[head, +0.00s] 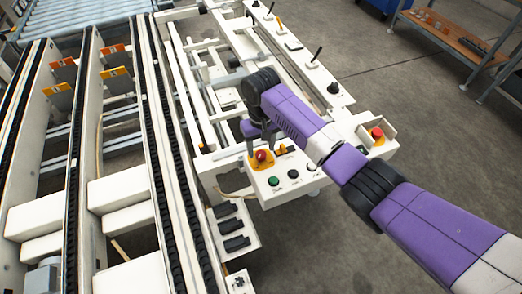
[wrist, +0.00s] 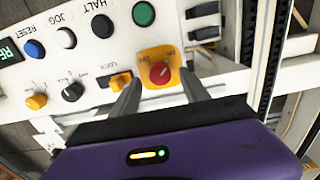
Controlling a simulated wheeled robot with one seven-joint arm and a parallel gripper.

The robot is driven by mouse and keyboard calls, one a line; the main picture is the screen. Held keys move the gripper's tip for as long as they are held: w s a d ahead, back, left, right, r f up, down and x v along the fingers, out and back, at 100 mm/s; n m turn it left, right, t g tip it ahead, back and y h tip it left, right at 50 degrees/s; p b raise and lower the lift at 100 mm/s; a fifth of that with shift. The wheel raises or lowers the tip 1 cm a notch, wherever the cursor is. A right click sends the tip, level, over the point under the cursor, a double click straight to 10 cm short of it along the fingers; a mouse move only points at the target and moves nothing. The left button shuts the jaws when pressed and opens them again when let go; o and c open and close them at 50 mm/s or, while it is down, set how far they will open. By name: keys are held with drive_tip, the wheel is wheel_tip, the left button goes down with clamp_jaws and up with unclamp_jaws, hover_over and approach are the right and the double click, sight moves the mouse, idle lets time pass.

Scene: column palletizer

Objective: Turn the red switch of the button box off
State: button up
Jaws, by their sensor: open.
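The red switch (wrist: 160,73) is a round red knob on a yellow square plate on the white button box (wrist: 85,70). In the head view the red switch (head: 261,156) sits at the box's near left corner. My gripper (wrist: 160,88) is open, with one fingertip to either side of the red knob in the wrist view. I cannot tell whether the fingers touch it. In the head view my gripper (head: 260,140) points down just over the switch. Small lettering on the yellow plate is too blurred to read surely.
A yellow switch (wrist: 120,81) is close beside my left fingertip. A green button (wrist: 143,14), a black HALT button (wrist: 101,26) and a black knob (wrist: 72,92) share the panel. Another red button (head: 377,134) stands at right. Conveyor rails (head: 165,150) run along the left.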

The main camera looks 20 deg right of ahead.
sight(261, 156)
drive_tip(key=shift+f, duration=1.2)
clamp_jaws()
